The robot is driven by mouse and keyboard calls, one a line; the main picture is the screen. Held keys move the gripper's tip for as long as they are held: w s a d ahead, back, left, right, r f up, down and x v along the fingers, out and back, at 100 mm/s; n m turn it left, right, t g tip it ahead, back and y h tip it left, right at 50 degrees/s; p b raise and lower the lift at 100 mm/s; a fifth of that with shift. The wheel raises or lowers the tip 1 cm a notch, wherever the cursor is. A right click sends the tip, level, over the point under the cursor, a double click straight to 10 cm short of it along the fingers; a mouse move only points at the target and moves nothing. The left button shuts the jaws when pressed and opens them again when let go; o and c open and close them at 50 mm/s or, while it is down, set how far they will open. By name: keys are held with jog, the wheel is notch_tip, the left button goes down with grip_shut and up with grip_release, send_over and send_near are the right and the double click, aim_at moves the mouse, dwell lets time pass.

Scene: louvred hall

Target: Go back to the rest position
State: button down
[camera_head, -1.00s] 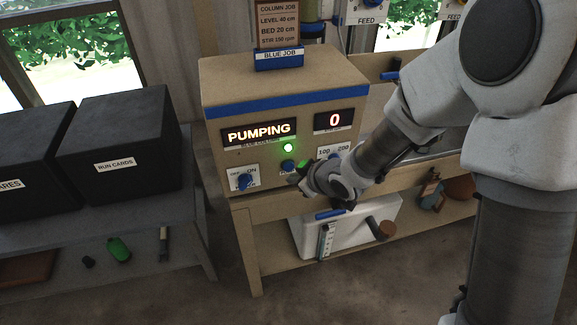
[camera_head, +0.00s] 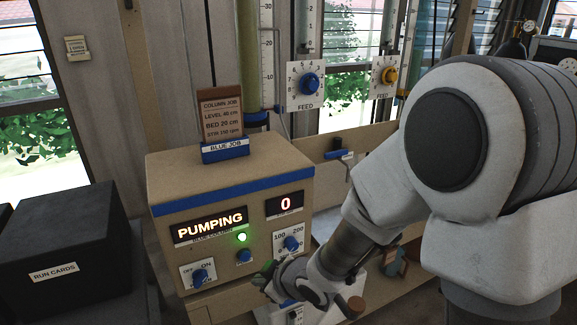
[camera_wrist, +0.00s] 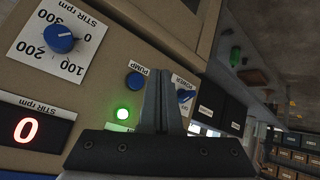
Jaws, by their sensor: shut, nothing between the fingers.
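My gripper (camera_wrist: 159,105) is shut and empty in the wrist view, its fingers together in front of the control box's face. In the head view my gripper (camera_head: 266,274) is small, low beside the front of the tan control box (camera_head: 232,172). The box's left display (camera_head: 210,226) reads PUMPING and its right display (camera_head: 285,203) reads 0. A green lamp (camera_head: 241,237) is lit above the blue pump button (camera_head: 244,256). The blue power knob (camera_head: 201,276) is at lower left, and the stir knob (camera_head: 291,243) is at right. Any gap between fingers and panel is hard to judge.
A job card (camera_head: 220,118) stands on the box. A black run cards box (camera_head: 62,262) stands at left. A blue-handled valve (camera_head: 339,154) is behind my arm.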

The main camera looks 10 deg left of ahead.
jog(key=d+r+m+t+h, duration=0.1)
jog(key=d+r+m+h, duration=0.2)
jog(key=d+r, duration=0.4)
jog(key=d+r+m+t+h, duration=0.1)
jog(key=d+r+m+h, duration=0.3)
jog(key=d, duration=0.6)
jog(key=s+d+r+m+g, duration=0.1)
jog(key=s+d+r+m, duration=0.25)
jog(key=s, duration=0.45)
jog(key=s+d+r+m+g, duration=0.1)
jog(key=s+d+r+m, duration=0.3)
jog(key=s, duration=0.4)
notch_tip(320, 180, up, 17)
jog(key=s+p, duration=0.1)
jog(key=p, duration=1.5)
jog(key=shift+d+f+n+g, duration=0.2)
jog(key=shift+n+g, duration=0.1)
jog(key=shift+n, duration=0.15)
